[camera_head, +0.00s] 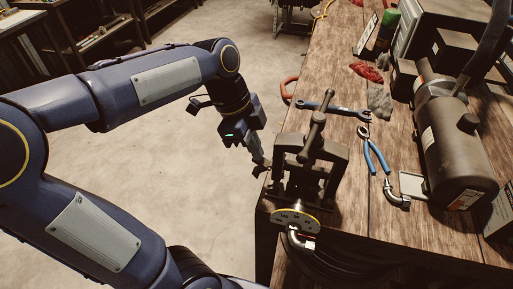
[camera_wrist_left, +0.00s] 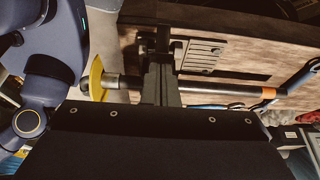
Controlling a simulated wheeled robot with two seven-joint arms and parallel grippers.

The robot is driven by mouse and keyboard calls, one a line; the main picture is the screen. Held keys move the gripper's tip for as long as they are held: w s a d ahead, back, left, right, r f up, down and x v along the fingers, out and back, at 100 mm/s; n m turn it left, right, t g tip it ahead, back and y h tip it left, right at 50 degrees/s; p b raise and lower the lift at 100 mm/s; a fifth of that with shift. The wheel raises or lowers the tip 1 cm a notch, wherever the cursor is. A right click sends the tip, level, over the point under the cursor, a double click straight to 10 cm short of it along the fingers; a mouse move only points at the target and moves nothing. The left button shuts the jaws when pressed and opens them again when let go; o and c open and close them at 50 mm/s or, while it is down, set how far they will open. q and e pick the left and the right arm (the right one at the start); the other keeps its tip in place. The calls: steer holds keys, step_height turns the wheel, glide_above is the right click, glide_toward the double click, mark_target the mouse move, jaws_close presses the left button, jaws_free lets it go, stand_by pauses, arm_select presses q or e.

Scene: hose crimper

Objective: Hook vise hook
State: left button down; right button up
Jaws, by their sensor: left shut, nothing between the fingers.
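The dark vise (camera_head: 325,150), a yoke frame with a T-handled screw on top, stands at the near left corner of the wooden bench. A small dark piece, possibly its hook (camera_head: 262,170), sticks out at its left side. My left gripper (camera_head: 259,160) points down just left of the vise, its shut fingertips close to that piece; I cannot tell whether they touch. My right gripper is out of view.
The floor left of the bench is clear.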

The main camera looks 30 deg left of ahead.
mark_target(259, 167)
arm_select(q)
steer(key=shift+s+a+f+t+h+b, duration=0.1)
steer(key=shift+a+f+t+h+b, duration=0.5)
steer(key=shift+b, duration=1.8)
steer(key=shift+s+a+f+g+h+b, duration=0.15)
steer(key=shift+f+h+b, duration=0.6)
steer(key=shift+h+b, duration=1.15)
steer(key=shift+s+a+f+t+h+b, duration=0.1)
steer(key=shift+a+f+t+h+b, duration=0.4)
steer(key=shift+b, duration=2.4)
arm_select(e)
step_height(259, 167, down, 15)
arm_select(q)
steer(key=shift+f, duration=0.1)
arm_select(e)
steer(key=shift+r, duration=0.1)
arm_select(q)
steer(key=shift+g, duration=0.25)
